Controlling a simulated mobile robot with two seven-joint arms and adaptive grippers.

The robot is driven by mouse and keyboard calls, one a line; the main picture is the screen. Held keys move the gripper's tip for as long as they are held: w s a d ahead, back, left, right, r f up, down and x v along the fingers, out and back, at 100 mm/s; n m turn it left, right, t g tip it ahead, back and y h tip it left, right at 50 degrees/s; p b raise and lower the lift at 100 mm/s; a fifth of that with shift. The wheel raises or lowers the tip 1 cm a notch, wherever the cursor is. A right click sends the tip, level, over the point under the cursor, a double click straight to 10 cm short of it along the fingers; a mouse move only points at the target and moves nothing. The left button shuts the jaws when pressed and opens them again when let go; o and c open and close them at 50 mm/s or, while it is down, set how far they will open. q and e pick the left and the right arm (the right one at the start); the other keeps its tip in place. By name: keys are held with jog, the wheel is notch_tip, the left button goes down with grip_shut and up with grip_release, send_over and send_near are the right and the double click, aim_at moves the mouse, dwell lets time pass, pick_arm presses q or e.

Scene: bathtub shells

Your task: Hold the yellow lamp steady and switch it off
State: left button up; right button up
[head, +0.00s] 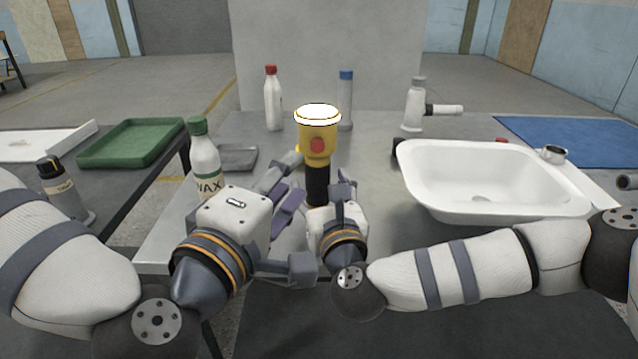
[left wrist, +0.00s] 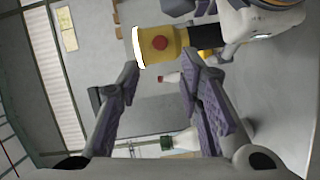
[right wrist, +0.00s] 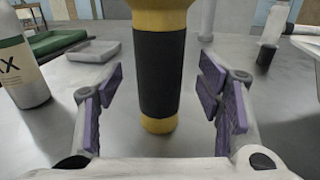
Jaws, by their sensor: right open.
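The yellow lamp (head: 318,145) stands upright on the grey table. Its top glows white, and a round red button (head: 317,145) is on its yellow head. In the right wrist view its black handle (right wrist: 159,75) stands between the fingers of my right gripper (right wrist: 160,85). These fingers are open, with gaps on both sides of the handle. My left gripper (left wrist: 160,75) is open and empty. In the left wrist view the lamp's head and red button (left wrist: 160,43) appear just beyond its fingertips. The lamp's base is hidden by my grippers in the head view.
A white WAX bottle (head: 205,165) stands left of the lamp, near my left gripper. A red-capped bottle (head: 273,105) and a blue-capped bottle (head: 345,105) stand behind. A white basin (head: 425,195) is on the right. A grey tray (head: 237,158) lies behind the WAX bottle.

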jog(key=shift+w+a, duration=0.15)
jog(key=shift+w, duration=0.5)
jog(key=shift+w+a, duration=0.15)
jog(key=shift+w, duration=0.45)
jog(key=c, duration=1.4)
pick_arm(q)
grip_shut()
